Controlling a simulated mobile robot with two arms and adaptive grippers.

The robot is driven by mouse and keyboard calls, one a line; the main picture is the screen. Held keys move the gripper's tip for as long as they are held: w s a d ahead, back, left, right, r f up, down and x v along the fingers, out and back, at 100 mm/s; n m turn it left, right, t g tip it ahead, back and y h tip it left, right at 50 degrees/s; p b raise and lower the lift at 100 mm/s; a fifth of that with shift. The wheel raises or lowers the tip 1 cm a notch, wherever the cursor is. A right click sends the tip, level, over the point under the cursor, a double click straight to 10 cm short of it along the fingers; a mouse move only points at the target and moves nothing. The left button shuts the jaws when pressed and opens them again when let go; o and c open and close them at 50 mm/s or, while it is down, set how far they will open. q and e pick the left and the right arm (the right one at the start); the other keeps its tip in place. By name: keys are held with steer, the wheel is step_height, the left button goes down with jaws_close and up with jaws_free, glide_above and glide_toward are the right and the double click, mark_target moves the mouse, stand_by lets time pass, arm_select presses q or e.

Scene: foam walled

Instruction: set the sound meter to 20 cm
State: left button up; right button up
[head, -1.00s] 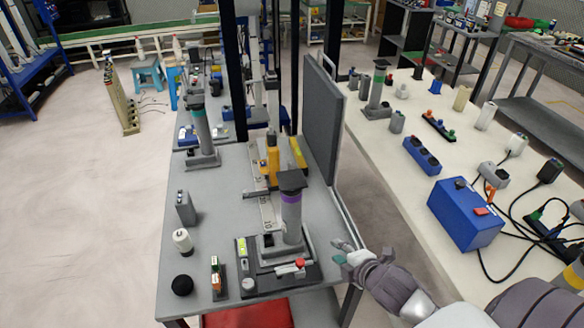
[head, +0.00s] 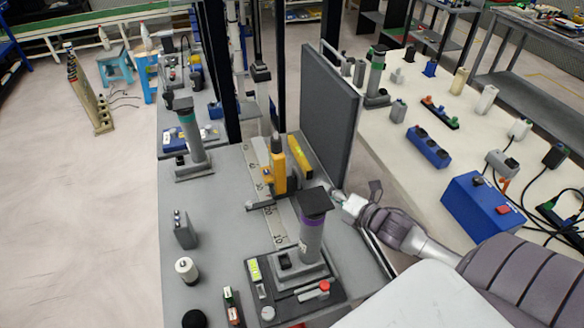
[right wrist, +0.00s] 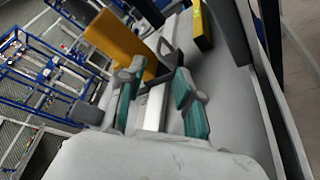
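The yellow sound meter (head: 278,176) stands upright on a pale ruler track (head: 284,222) on the grey table. The printed numbers on the track are small; 10 seems to be at the near end, but I cannot read the meter's exact setting. My right gripper (head: 340,198) is to the right of the track and the meter, near the lower edge of the dark panel, apart from the meter. In the right wrist view its two teal-padded fingers (right wrist: 158,105) are spread with nothing held, the track showing between them. The meter's yellow body (right wrist: 122,45) is beyond them. My left gripper is out of view.
The dark foam panel (head: 330,110) stands upright along the table's right side. A purple-banded post (head: 312,230) stands at the track's near end. Small items stand at left.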

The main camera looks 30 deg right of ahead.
steer(key=w, duration=0.2)
steer(key=p, duration=0.1)
glide_above(301, 186)
step_height(301, 186, down, 2)
steer(key=shift+f, duration=0.2)
steer(key=shift+w+f, duration=0.1)
steer(key=shift+w, duration=0.3)
steer(key=shift+w+a, duration=0.1)
steer(key=shift+w, duration=0.15)
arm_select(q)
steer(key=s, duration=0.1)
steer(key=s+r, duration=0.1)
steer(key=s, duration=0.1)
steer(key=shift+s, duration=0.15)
arm_select(e)
jaws_close()
